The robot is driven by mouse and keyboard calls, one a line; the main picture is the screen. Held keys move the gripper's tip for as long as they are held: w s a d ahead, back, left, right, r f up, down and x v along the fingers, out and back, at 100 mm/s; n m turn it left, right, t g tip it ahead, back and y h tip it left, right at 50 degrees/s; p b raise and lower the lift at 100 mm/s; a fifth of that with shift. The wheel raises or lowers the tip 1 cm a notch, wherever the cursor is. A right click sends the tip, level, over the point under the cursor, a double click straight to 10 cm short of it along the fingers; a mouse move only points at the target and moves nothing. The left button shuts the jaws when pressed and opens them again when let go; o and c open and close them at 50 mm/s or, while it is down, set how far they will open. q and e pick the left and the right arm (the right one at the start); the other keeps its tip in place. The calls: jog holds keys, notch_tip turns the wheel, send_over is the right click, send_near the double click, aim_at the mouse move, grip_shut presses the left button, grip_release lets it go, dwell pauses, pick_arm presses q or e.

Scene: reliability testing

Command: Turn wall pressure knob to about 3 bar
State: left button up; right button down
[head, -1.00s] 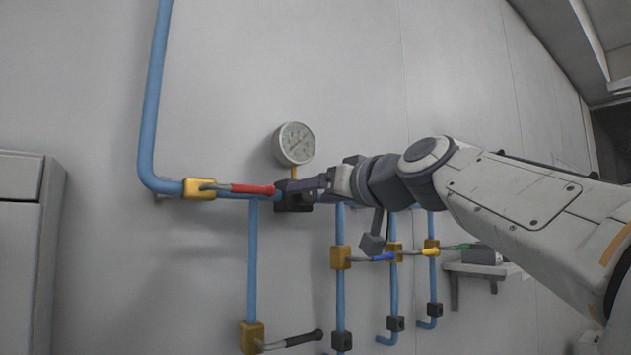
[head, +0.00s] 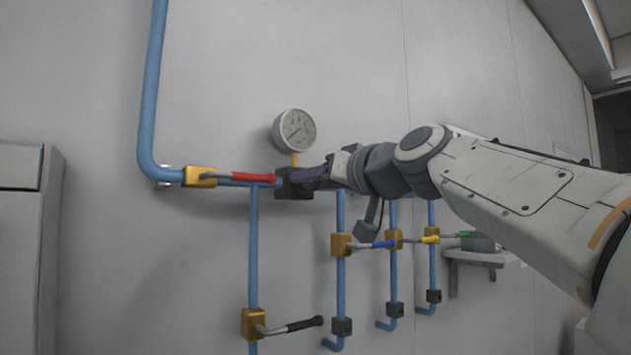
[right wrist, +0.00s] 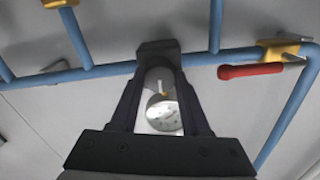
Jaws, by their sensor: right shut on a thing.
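The pressure gauge (head: 294,130) is a round white dial on the wall, above a dark block (head: 295,183) on the blue pipe. Its reading is too small to make out. My right gripper (head: 305,180) reaches in from the right to the front of that block, just below the gauge. In the right wrist view my right gripper (right wrist: 160,65) has its fingers closed at the dark block (right wrist: 158,47), with the gauge (right wrist: 163,113) showing between them. My left gripper is not in view.
A red-handled valve (head: 250,177) sits on the pipe just left of the block. Below are valves with black (head: 302,324), blue (head: 383,244), yellow (head: 430,239) and green (head: 462,235) handles. A grey cabinet (head: 22,240) stands at left, a small shelf (head: 480,257) at right.

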jog(key=shift+w+d+m+p, duration=0.1)
jog(key=shift+m+p, duration=0.45)
jog(key=shift+m, duration=3.15)
jog(key=shift+d+m+p, duration=0.1)
jog(key=shift+m+p, duration=0.45)
jog(key=shift+m, duration=3.15)
jog(key=shift+c, duration=1.9)
grip_release()
jog(key=shift+a, duration=0.1)
